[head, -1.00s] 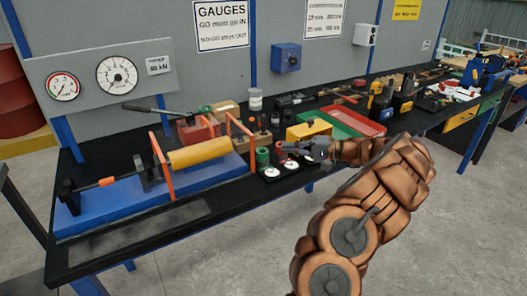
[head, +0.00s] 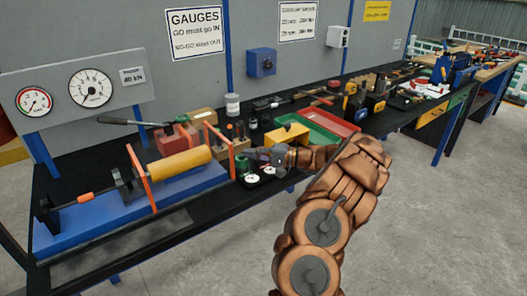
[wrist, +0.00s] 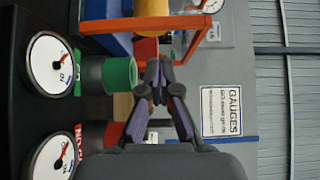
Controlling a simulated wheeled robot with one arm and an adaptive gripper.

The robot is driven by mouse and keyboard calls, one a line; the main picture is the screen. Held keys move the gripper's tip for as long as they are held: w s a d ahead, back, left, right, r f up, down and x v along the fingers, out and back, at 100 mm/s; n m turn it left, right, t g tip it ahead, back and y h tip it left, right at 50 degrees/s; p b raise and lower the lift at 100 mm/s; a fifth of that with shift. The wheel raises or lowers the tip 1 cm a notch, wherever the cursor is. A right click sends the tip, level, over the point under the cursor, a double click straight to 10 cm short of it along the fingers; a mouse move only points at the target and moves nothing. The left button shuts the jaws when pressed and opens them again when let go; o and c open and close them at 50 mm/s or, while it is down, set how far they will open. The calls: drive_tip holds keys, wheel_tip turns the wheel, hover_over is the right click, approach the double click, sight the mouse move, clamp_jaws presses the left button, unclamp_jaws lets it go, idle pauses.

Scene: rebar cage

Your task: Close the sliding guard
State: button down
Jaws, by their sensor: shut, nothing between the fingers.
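Two orange frames, which look like the guard, stand on a blue-based rig: a left one (head: 139,178) and a right one (head: 218,140). A yellow cylinder (head: 180,162) lies between them. I cannot tell whether a clear panel joins them or how far the guard is open. My gripper (head: 254,155) is shut and empty, just right of the right frame and apart from it, above the small gauges. In the wrist view, which is turned sideways, its fingertips (wrist: 153,92) meet near a green cylinder (wrist: 121,73), and an orange frame (wrist: 150,24) lies beyond.
Two round white dials (wrist: 48,62) and a red cylinder (wrist: 112,132) sit close to my gripper. A yellow box (head: 288,136) and green and red trays (head: 335,122) stand to the right. A lever (head: 125,122) and a red block stand behind the rig. The floor in front is clear.

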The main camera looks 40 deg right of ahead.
drive_tip(key=shift+a+p, duration=0.45)
drive_tip(key=shift+a, duration=1.2)
